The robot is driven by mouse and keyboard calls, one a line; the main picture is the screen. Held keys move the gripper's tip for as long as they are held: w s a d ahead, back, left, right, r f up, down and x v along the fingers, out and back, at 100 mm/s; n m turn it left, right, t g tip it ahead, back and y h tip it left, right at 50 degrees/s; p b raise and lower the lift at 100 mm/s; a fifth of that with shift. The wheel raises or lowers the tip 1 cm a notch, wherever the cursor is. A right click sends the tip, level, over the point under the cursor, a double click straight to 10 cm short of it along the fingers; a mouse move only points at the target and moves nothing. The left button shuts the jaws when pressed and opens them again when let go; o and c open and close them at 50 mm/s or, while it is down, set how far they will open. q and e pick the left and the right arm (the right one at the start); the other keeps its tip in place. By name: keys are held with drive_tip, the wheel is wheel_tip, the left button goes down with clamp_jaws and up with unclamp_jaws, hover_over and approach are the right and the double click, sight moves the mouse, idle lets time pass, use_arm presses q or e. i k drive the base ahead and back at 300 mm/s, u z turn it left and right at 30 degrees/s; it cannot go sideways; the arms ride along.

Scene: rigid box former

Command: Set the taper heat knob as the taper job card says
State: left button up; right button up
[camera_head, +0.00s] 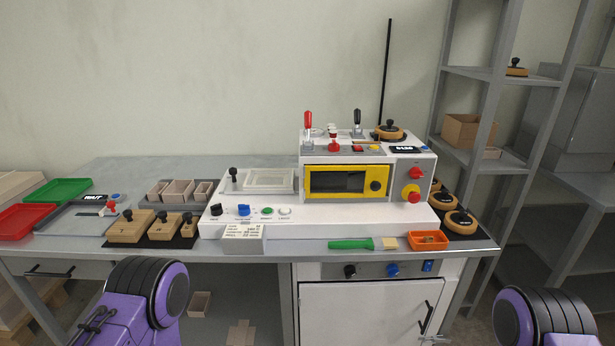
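A white machine has a front panel with a black knob (216,210), a blue knob (243,210), a green button (267,211) and a white button (285,211). Their small labels are too small to read, so I cannot tell which is the taper heat knob. Another black knob (350,271) and blue knob (393,270) sit on the panel below the tabletop. My purple arm links show at the bottom left and bottom right; neither gripper is visible.
A green-handled tool (350,244) and an orange tray (428,241) lie along the front edge. The machine has a yellow-framed door (346,182) and a red knob (411,193). Wooden blocks with black knobs (130,227) and red (28,221) and green (64,190) trays stand left.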

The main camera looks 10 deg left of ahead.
sight(333, 147)
drive_tip(key=z, duration=1.85)
drive_tip(key=i, duration=1.05)
drive_tip(key=u, duration=2.05)
